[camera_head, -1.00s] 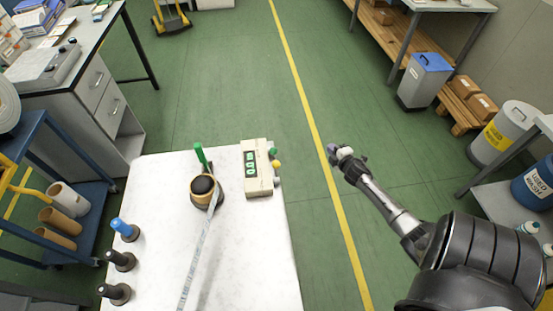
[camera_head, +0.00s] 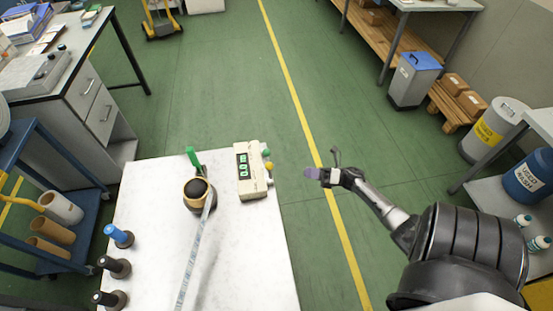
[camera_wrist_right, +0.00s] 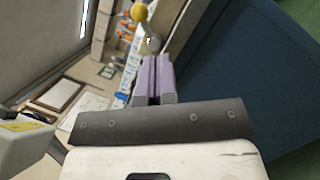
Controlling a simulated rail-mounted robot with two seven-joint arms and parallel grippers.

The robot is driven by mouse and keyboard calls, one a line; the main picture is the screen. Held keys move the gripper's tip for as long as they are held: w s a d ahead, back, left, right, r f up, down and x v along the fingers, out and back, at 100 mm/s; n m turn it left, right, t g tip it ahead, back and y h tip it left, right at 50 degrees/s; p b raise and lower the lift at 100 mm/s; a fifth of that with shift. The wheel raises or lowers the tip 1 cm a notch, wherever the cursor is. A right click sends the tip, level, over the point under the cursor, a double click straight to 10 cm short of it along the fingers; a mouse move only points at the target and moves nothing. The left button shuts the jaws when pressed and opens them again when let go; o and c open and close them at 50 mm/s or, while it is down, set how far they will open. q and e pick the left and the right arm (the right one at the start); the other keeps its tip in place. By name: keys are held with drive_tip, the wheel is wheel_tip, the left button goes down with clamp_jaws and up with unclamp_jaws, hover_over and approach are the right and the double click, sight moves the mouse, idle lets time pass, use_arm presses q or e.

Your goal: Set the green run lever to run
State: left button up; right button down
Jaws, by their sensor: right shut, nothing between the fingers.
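A pale counter box (camera_head: 252,172) with a green-lit display sits on the white tabletop. On its right side are a green ball knob (camera_head: 266,153) and a yellow ball knob (camera_head: 269,166). A separate upright green handle (camera_head: 193,157) stands behind the dark-topped spool (camera_head: 198,190). I cannot tell from its look which green part is the run lever. My right gripper (camera_head: 309,172), with purple fingers, is shut and empty, right of the box and apart from it. My left gripper is out of view.
A pale strip (camera_head: 193,248) runs from the spool toward the table's front. A blue-topped peg (camera_head: 119,236) and two black pegs stand on the left of the white tabletop (camera_head: 240,260). A blue cart (camera_head: 85,222) is farther left. Open green floor lies right of the table.

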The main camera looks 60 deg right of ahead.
use_arm(q)
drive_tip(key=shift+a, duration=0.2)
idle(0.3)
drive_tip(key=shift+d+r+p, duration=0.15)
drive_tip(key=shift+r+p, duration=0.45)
drive_tip(key=shift+p, duration=0.05)
use_arm(e)
approach(266, 153)
drive_tip(key=w+a+f, duration=0.2)
drive_tip(key=a+f, duration=0.1)
drive_tip(key=a, duration=0.1)
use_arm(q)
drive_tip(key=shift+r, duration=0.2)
use_arm(e)
drive_tip(key=w+r, duration=0.1)
drive_tip(key=w+d+r, duration=0.1)
drive_tip(key=w, duration=0.1)
drive_tip(key=shift+w, duration=0.2)
drive_tip(key=shift+r, duration=0.1)
